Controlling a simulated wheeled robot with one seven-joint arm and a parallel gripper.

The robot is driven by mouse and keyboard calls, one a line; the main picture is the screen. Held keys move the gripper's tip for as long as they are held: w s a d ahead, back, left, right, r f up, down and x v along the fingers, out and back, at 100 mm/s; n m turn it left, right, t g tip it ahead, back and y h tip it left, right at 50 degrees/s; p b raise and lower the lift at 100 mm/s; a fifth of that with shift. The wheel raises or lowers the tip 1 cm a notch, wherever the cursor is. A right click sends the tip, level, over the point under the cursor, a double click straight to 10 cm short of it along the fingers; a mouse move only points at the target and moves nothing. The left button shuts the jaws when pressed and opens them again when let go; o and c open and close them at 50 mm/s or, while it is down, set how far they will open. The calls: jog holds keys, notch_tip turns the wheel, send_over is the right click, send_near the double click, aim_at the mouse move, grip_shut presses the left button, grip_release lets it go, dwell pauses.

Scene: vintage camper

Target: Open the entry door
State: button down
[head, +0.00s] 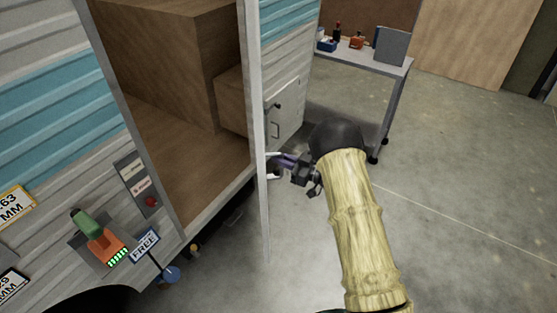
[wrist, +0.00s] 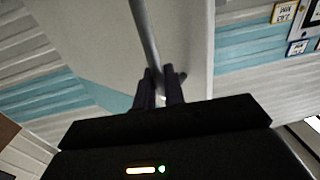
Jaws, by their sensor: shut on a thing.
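The entry door (head: 254,100) of the camper stands swung out from the wall and shows almost edge-on in the head view. The doorway beside it is open, with the wooden interior (head: 170,125) visible. My gripper (head: 278,162) is at the right side of the door, at about mid-height. In the wrist view its dark fingers (wrist: 160,88) are shut on the grey bar handle (wrist: 147,35), which runs up from between them. The pale door panel (wrist: 190,50) lies behind the handle. The exact finger contact is partly hidden.
A small hatch (head: 283,112) with a handle is on the camper wall right of the door. A wheeled table (head: 390,63) with tools stands behind my arm. A panel with a green and orange tool (head: 98,238) is at left. Concrete floor is clear at right.

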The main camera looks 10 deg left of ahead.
jog(key=shift+w+d+r, duration=0.1)
jog(key=shift+w+r, duration=0.05)
jog(key=c, duration=1.6)
grip_release()
jog(key=shift+c, duration=0.2)
jog(key=b+v, duration=0.3)
jog(key=v, duration=1.4)
jog(key=shift+d+b, duration=0.15)
jog(key=shift+b, duration=0.2)
